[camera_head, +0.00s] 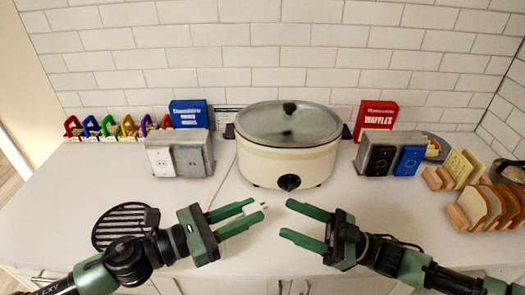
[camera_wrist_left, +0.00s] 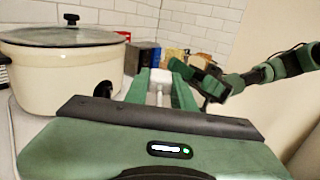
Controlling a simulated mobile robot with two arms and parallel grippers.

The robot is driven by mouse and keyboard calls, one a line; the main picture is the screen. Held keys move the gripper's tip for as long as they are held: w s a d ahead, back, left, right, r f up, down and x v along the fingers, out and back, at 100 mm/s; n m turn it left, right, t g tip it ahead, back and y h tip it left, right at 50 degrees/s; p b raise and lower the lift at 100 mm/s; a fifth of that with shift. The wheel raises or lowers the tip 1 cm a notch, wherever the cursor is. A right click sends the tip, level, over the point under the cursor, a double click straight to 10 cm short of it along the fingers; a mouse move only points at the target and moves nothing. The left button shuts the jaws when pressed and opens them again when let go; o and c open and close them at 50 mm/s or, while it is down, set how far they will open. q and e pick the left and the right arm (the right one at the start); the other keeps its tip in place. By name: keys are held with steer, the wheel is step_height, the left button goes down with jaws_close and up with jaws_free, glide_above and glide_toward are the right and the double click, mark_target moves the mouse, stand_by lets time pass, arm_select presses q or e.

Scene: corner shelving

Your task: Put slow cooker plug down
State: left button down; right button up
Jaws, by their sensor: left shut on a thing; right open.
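The slow cooker (camera_head: 290,165) is cream with a glass lid and a dark knob. It stands on the counter near the back wall and also shows in the left wrist view (camera_wrist_left: 60,80). My left gripper (camera_head: 252,216) is shut on the small white slow cooker plug (camera_head: 258,206), above the counter in front of the cooker. In the left wrist view the plug (camera_wrist_left: 160,77) sits between the two green fingers. A thin cord runs down from the cooker's left side toward my left gripper. My right gripper (camera_head: 284,219) is open and empty, facing the left one, close by.
A grey outlet box (camera_head: 180,153) with a white plate stands left of the cooker. Another with black and blue plates (camera_head: 392,155) stands right. A round black grate (camera_head: 122,222) lies front left. Bread racks (camera_head: 485,207) stand at right.

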steer(key=w+a+r+n+g, duration=0.2)
steer(key=w+r+n+g, duration=0.5)
steer(key=n, duration=0.6)
step_height(320, 180, up, 6)
steer(key=n+g+h, duration=0.5)
steer(key=n+g, duration=0.1)
steer(key=n, duration=0.9)
glide_above(260, 206)
steer(key=s+a, duration=0.1)
steer(key=s+a+n+h, duration=0.3)
steer(key=n+h, duration=0.3)
steer(key=n, duration=0.1)
steer(key=w+d+r+n+t+h, duration=0.2)
steer(key=w+d+n+t+h, duration=0.3)
steer(key=n+t+h, duration=0.45)
step_height(260, 206, down, 12)
steer(key=m+g+h, duration=0.1)
steer(key=shift+a, duration=0.25)
steer(key=shift+s+m+g+h, duration=0.15)
steer(key=shift+m+g+h, duration=0.1)
